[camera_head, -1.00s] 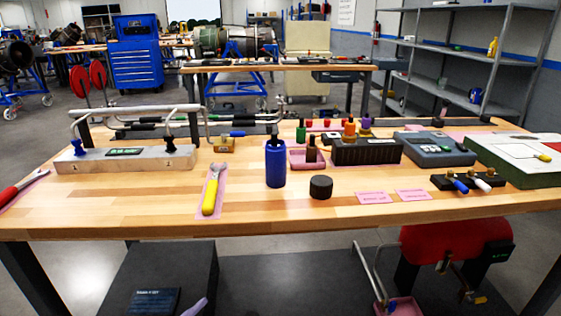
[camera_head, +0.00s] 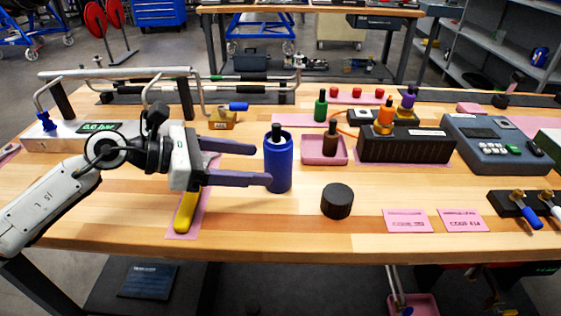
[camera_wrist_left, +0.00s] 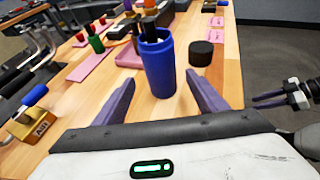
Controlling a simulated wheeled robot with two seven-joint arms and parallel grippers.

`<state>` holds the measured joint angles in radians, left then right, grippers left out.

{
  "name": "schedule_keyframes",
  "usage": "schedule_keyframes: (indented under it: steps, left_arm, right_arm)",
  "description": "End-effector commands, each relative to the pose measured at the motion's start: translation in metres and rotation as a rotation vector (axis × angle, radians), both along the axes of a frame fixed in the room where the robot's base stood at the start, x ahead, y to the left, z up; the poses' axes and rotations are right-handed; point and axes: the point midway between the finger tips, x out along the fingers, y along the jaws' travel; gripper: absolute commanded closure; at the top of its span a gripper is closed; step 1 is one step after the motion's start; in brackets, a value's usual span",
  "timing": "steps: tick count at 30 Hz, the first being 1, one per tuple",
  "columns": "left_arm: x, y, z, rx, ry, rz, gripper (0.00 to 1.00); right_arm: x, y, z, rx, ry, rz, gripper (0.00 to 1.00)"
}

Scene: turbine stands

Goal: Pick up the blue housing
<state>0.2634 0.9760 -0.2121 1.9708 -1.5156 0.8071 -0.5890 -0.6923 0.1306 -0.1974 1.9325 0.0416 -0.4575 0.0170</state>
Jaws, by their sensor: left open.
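The blue housing (camera_head: 279,170) is an upright blue cylinder on the wooden bench, with a dark piece standing out of its top. My left gripper (camera_head: 262,165) is open and empty just left of it in the head view, its two purple-grey fingers pointing toward it. In the left wrist view the housing (camera_wrist_left: 158,65) stands upright ahead, between the lines of the two spread fingers (camera_wrist_left: 160,84). I cannot tell whether either finger touches it. My right gripper (camera_wrist_left: 270,98) shows small at the right edge of the left wrist view; its jaw state is unclear.
A black round cap (camera_head: 337,201) stands right of the housing. A pink tray (camera_head: 310,152) with a dark bottle is close behind it. A yellow-handled wrench (camera_head: 186,212) lies under my left gripper.

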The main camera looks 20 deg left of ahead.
Motion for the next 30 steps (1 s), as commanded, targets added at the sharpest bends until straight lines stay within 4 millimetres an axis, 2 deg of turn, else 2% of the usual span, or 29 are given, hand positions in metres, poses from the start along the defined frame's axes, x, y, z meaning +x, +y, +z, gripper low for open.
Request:
schedule_keyframes:
  steps: [6,15,24,26,30]
  left_arm:
    - [0.01,-0.014,-0.004,-0.004,0.0,0.0,0.35]
    - [0.034,-0.046,-0.018,-0.005,0.001,0.001,0.35]
    - [0.037,-0.05,-0.022,-0.003,0.002,0.0,0.35]
    - [0.037,-0.05,-0.022,-0.004,0.001,0.0,0.41]
    - [0.037,-0.05,-0.022,-0.004,0.001,0.0,0.65]
  right_arm:
    - [-0.005,-0.001,0.0,-0.001,0.012,0.001,0.69]
    - [0.003,-0.004,0.015,-0.001,-0.01,-0.008,0.69]
    - [0.005,-0.006,0.015,-0.002,-0.013,-0.009,0.69]
    - [0.005,-0.006,0.015,-0.003,-0.012,-0.009,0.69]
    - [0.003,-0.006,0.014,-0.003,-0.008,-0.008,0.69]
